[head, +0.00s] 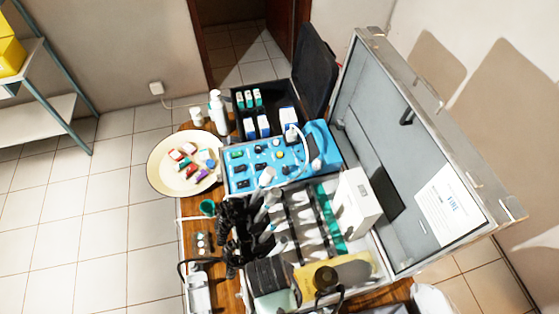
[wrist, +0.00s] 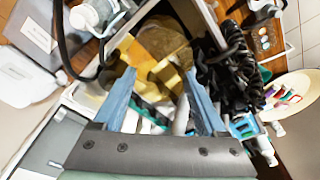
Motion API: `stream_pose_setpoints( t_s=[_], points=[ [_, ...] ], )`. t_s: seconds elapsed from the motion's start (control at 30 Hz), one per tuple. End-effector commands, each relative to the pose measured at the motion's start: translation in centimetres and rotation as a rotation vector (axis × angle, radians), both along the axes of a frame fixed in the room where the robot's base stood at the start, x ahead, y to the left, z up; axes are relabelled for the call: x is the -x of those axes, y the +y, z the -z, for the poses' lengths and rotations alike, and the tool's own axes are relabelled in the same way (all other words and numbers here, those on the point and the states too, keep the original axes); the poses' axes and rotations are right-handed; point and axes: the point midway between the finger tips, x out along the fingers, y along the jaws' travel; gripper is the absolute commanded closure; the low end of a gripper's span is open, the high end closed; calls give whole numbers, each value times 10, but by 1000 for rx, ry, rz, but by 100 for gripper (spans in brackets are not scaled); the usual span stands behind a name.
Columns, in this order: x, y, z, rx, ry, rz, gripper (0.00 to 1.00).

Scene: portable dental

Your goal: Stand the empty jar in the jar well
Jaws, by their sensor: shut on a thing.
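In the wrist view my gripper (wrist: 158,74) has its two blue fingers apart, shut on an amber-brown thing at the tips that looks like the empty jar (wrist: 163,38). Its outline blends with the yellow block behind it. In the head view a dark brown round thing, likely the same jar (head: 325,278), shows over the yellow block (head: 352,270) at the near end of the open case. I cannot make out my gripper in the head view. I cannot tell which hollow is the jar well, or whether the jar touches the block.
The open case has a raised grey lid (head: 375,150) on the right. A white box (head: 357,207) and black coiled hoses (head: 236,225) stand close around the block. A blue panel unit (head: 283,160), a cream dish (head: 160,178) and a teal cup (head: 207,208) are farther off.

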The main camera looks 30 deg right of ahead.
Motion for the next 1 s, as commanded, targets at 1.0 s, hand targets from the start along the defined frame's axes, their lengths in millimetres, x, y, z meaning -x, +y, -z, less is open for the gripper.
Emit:
stream_pose_setpoints(
  t_s=[1.0],
  points=[
    [0, 0, 31, 0, 0, 0, 100]
  ],
)
